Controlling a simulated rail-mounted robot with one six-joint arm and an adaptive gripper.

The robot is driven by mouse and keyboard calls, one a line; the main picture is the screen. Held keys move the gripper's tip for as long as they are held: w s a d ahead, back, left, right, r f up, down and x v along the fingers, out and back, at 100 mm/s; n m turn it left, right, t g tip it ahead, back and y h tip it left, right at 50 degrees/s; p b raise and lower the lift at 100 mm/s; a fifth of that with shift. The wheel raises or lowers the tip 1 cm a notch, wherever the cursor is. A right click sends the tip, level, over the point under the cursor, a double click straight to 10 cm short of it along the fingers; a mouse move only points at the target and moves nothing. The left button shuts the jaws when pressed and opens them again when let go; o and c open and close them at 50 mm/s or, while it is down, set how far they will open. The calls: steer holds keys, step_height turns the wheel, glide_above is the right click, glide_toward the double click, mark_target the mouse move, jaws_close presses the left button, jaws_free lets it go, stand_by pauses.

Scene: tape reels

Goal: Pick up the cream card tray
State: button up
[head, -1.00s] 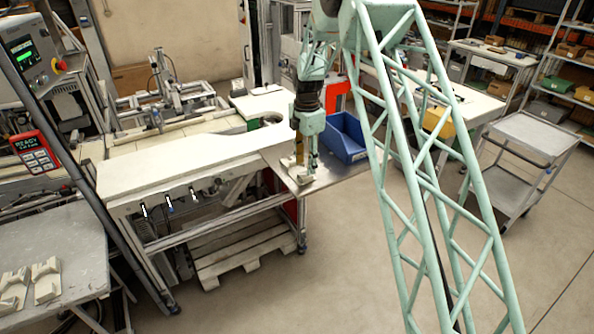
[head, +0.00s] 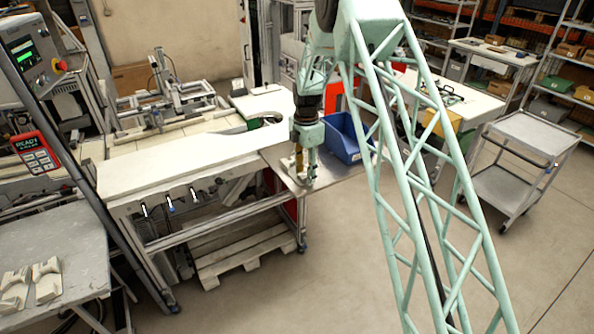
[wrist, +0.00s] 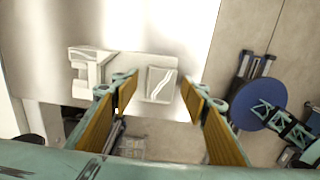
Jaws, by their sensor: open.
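A pale cream square piece with a light curved line across it, which looks like the card tray (wrist: 160,84), lies on the metal shelf in the wrist view. My gripper (wrist: 160,95) is open above it, with one yellow-padded finger to either side of the piece in the picture. The gap between the fingers is empty, and I cannot tell how high the fingertips are above the shelf. In the head view my gripper (head: 306,180) points down over the shelf's near edge and hides most of what lies below it.
A second cream piece (wrist: 90,68), stepped in shape, lies left of the first on the shelf. A blue bin (head: 343,137) stands behind my gripper on the shelf (head: 332,172). Several cream pieces (head: 47,280) lie on the grey table at the left.

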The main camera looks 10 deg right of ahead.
steer(key=c, duration=1)
steer(key=shift+r, duration=0.15)
steer(key=shift+r, duration=1.5)
steer(key=shift+s+a+r, duration=0.15)
steer(key=shift+s, duration=0.05)
steer(key=s+a, duration=0.3)
steer(key=s, duration=0.1)
steer(key=s+a+r+b, duration=0.1)
steer(key=s+a, duration=0.2)
steer(key=s, duration=0.1)
steer(key=s+a+b, duration=0.1)
steer(key=s+a, duration=0.2)
steer(key=s, duration=0.1)
steer(key=shift+s+a+r, duration=0.15)
steer(key=shift+a+r, duration=0.05)
steer(key=shift+r, duration=0.05)
